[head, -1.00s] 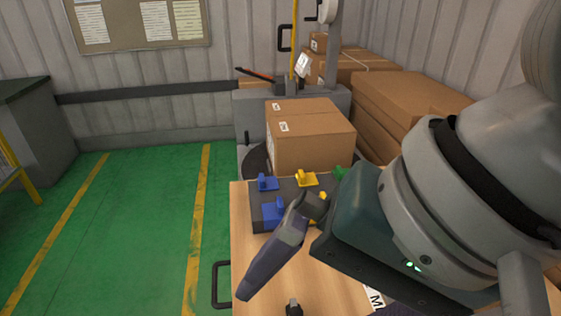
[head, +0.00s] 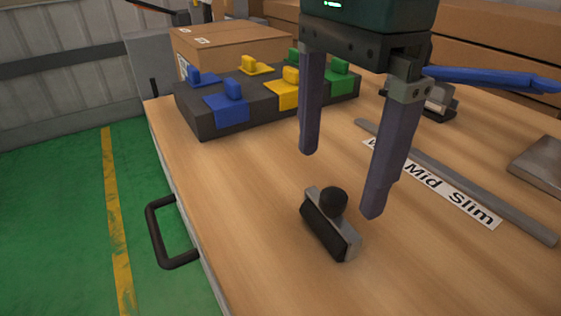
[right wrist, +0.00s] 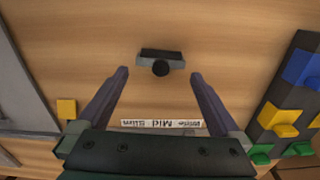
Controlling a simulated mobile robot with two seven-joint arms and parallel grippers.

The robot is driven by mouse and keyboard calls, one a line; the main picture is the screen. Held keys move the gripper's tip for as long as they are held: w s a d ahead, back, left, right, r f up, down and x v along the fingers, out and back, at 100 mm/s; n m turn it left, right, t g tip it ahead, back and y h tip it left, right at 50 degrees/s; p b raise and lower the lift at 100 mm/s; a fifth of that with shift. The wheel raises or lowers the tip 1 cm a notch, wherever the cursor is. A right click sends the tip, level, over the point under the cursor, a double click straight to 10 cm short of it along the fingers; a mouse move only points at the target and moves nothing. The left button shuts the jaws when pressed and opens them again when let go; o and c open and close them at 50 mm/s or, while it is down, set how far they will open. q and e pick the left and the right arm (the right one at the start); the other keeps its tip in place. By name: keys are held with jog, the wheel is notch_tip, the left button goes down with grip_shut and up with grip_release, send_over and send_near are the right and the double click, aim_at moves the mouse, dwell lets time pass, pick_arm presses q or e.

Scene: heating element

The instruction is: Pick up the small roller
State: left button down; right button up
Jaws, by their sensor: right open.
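The small roller (head: 325,229) appears to be the short dark bar with a grey metal frame and a round black knob, on the wooden tabletop in the head view. My right gripper (head: 340,183) is open and empty. It points down, with its fingertips above and just behind the roller in the head view. In the right wrist view the roller (right wrist: 160,55) lies just beyond and between the open fingertips (right wrist: 160,73), with no visible contact. My left gripper is not in view.
A dark block (head: 206,122) with blue, yellow and green clamp-like pieces stands at the table's far left. A grey bar (head: 470,185) and a "Mid Slim" label (head: 440,188) lie right of the gripper. A blue-handled tool (head: 490,78) and a cardboard box (head: 240,45) are behind.

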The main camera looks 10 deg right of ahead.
aim_at(331, 215)
notch_tip(331, 215, down, 3)
jog(key=shift+s+d+r+b, duration=0.1)
jog(key=shift+r+b, duration=0.1)
jog(key=shift+b, duration=0.1)
jog(key=f, duration=0.1)
jog(key=f+b, duration=0.1)
jog(key=f, duration=0.1)
jog(key=f+b, duration=0.1)
jog(key=shift+w+d+f, duration=0.1)
jog(key=shift+w+f, duration=0.15)
jog(key=shift+f, duration=0.55)
jog(key=shift+c, duration=0.4)
jog(key=c, duration=1.1)
jog(key=shift+r, duration=0.15)
jog(key=shift+c, duration=0.2)
notch_tip(331, 215, up, 20)
jog(key=p, duration=0.5)
jog(key=shift+p, duration=0.4)
